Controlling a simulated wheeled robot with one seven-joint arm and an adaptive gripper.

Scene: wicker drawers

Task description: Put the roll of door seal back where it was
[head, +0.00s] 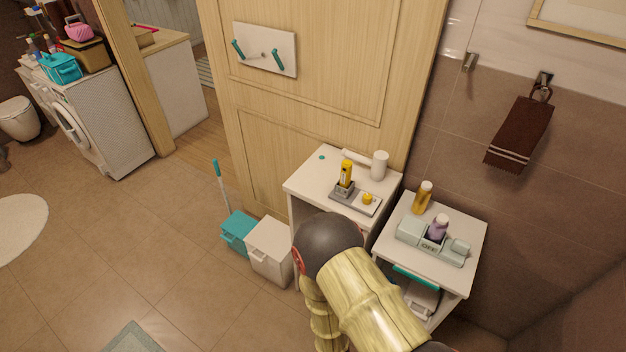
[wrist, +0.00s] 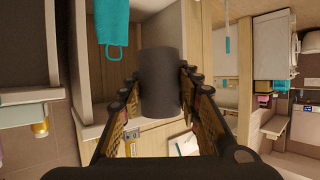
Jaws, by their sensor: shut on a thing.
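A dark grey cylinder, which I take to be the roll of door seal (wrist: 160,88), stands out between my fingers in the wrist view. My gripper (wrist: 160,96) is shut on it, one dark ridged finger on each side. Behind the roll is a pale open compartment (wrist: 151,31) with wood-coloured edges. The roll hides part of it, and I cannot tell whether the roll touches it. In the head view my arm hides the gripper and the roll, in front of the white cabinets.
A white cabinet (head: 299,184) carries a yellow bottle (head: 346,172) and white cylinder (head: 379,165). A lower white unit (head: 470,226) stands right, with bottles on top. Teal (head: 237,232) and white (head: 268,250) bins stand left. A teal cloth-like thing (wrist: 112,20) hangs near the compartment.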

